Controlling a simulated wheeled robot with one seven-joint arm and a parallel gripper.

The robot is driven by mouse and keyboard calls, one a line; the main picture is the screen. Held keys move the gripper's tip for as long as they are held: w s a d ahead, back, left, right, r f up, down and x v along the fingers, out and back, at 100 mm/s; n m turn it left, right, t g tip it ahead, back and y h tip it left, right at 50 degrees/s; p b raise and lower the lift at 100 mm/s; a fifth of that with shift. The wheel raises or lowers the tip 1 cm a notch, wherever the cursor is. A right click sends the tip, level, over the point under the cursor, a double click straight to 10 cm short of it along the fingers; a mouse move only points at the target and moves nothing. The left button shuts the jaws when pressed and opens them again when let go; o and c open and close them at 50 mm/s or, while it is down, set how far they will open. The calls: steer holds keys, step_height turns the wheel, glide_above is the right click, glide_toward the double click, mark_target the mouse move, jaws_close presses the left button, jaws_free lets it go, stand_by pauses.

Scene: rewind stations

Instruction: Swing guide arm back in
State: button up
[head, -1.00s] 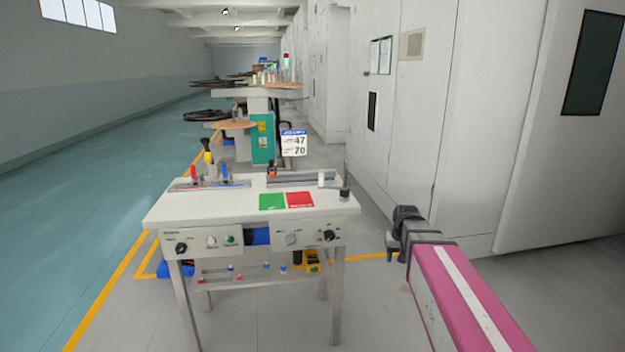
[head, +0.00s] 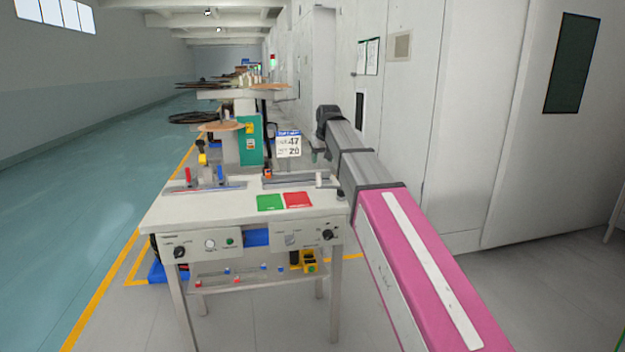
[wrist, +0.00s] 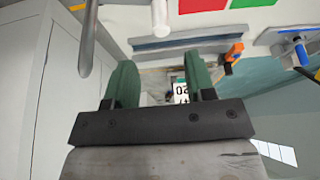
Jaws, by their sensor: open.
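My gripper (wrist: 159,78) is open in the wrist view, its two green fingers apart with nothing between them. In the head view my arm reaches over the bench's right end, and the gripper is mostly hidden. A grey rod (wrist: 89,38) stands left of the fingers in the wrist view, apart from them. A white post (wrist: 160,16) stands above the gap between the fingers. A grey rail (wrist: 180,42) runs across beyond the fingertips, with an orange clamp (wrist: 233,53) at its right end. I cannot tell for sure which part is the guide arm.
The white bench (head: 200,211) carries a green pad (head: 270,203), a red pad (head: 298,200) and a red-and-blue-handled fixture (head: 205,185). A number sign (head: 289,144) stands behind it. Reel stations (head: 240,140) line up beyond. A white cabinet wall (head: 450,120) bounds the right.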

mark_target(319, 173)
steer(key=x, duration=1)
steer(key=shift+w+a+f, duration=0.15)
steer(key=shift+f, duration=0.1)
